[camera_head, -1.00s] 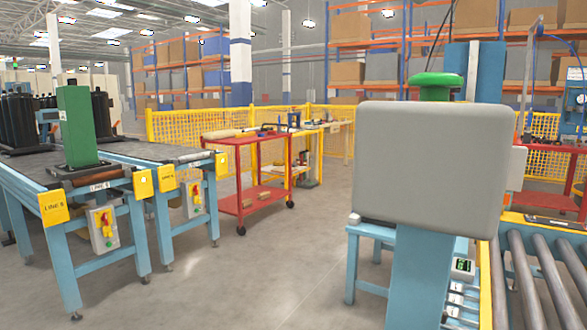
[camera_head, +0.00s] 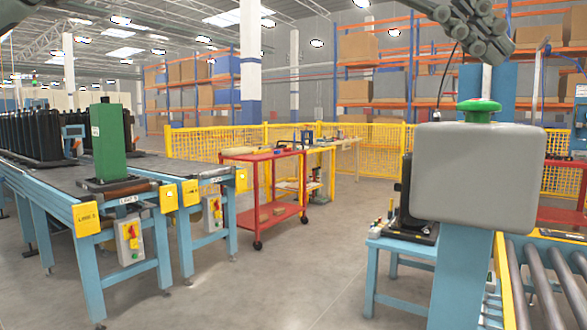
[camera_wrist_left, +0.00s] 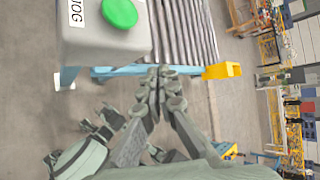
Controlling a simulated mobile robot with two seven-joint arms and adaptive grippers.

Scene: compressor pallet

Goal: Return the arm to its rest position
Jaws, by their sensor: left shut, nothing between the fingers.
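My left gripper (camera_head: 478,32) shows at the top right of the head view, raised above the grey box. Its fingers are shut and empty. In the left wrist view the gripper's fingers (camera_wrist_left: 165,85) come together with nothing between them, in front of a roller conveyor and grey floor. A second grey-green jointed part of mine, which looks like the right gripper (camera_wrist_left: 108,125), lies at the lower left of the left wrist view. Its jaws cannot be made out. The right gripper does not show in the head view.
A grey box (camera_head: 480,178) with a green button (camera_head: 479,108) stands on a blue post beside the roller conveyor (camera_head: 548,285). A black item (camera_head: 410,225) sits on a blue table behind it. A red cart (camera_head: 263,190) and line tables stand left. Open floor lies between.

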